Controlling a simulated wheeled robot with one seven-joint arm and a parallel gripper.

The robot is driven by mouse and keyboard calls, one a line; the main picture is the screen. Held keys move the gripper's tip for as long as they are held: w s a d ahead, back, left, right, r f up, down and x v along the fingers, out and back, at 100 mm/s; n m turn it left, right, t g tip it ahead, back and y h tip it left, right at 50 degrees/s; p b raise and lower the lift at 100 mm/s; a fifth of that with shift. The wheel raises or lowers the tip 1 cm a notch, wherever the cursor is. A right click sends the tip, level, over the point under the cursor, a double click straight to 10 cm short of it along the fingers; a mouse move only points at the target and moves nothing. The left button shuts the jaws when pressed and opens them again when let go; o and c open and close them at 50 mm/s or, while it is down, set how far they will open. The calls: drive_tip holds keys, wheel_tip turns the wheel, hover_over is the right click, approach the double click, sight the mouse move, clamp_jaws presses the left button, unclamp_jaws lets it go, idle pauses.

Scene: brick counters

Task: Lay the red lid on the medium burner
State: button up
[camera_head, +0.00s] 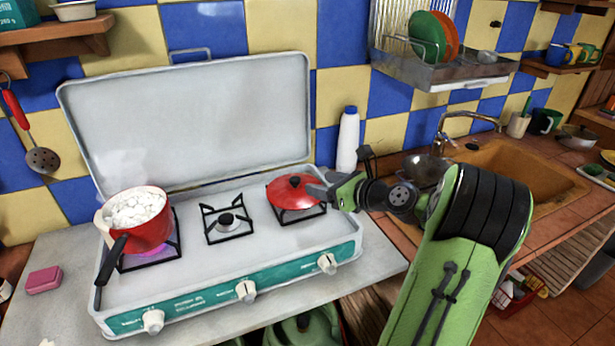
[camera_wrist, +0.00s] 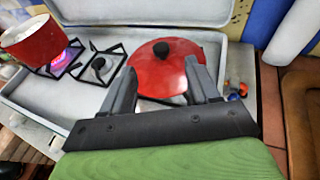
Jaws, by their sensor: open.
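The red lid (camera_head: 292,187) with a dark knob lies on the right burner of the white camping stove (camera_head: 200,271). It also shows in the wrist view (camera_wrist: 160,76), just beyond my fingertips. The middle burner (camera_head: 228,223) is bare, with a black grate and a small dark cap; it also shows in the wrist view (camera_wrist: 99,66). My gripper (camera_head: 324,190) is at the lid's right side in the head view. In the wrist view its two fingers (camera_wrist: 161,78) are spread apart, overlapping the lid's near edge in the picture. I cannot tell whether they touch it.
A red pot (camera_head: 146,232) with white contents stands on the lit left burner, its dark handle toward the front. The stove's raised cover (camera_head: 195,120) stands behind. A white bottle (camera_head: 348,140) stands behind right, and a sink (camera_head: 500,170) lies right.

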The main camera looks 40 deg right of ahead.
drive_tip(key=s+a+n+g, duration=0.3)
drive_tip(key=a+n+g, duration=0.1)
drive_tip(key=a+n, duration=0.6)
drive_tip(key=s+a+n+g, duration=0.2)
drive_tip(key=a+n+g, duration=0.1)
drive_tip(key=a+n, duration=0.75)
drive_tip(key=s+a+n+g+h, duration=0.1)
drive_tip(key=s+a+n, duration=0.1)
drive_tip(key=s+n, duration=0.5)
drive_tip(key=s+a+n+h, duration=0.1)
drive_tip(key=s+a+n, duration=0.2)
drive_tip(key=s+n, duration=0.4)
drive_tip(key=s, duration=0.4)
drive_tip(key=shift+a+r+g, duration=0.3)
drive_tip(key=shift+a+g, duration=0.05)
drive_tip(key=shift+g, duration=0.05)
drive_tip(key=shift+r, duration=0.1)
wheel_tip(320, 180, up, 5)
drive_tip(key=p, duration=0.5)
drive_tip(key=shift+r, duration=0.15)
